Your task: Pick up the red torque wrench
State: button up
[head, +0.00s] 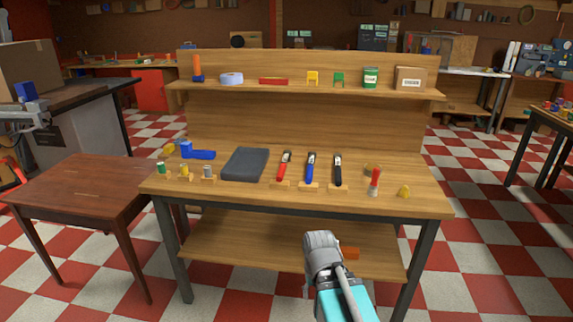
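A red tool (284,165), which looks like the red torque wrench, rests in a small wooden holder on the workbench top, its upper end dark and pale. Two tools of similar shape stand to its right in their own holders: a blue one (311,167) and a black one (337,169). Nothing covers the red one. My arm shows at the bottom centre, in front of the bench, as a grey joint and a teal link. No gripper fingers can be made out.
The wooden workbench (230,197) holds a dark grey pad (245,164), a blue angled piece (198,153) and a red upright piece (375,182). Its upper shelf (210,86) carries several items, including a carton (410,77). A brown side table (80,187) stands at left.

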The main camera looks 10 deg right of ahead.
aim_at(286, 153)
jog(key=z, duration=0.05)
jog(key=i, duration=0.95)
jog(key=u, duration=0.05)
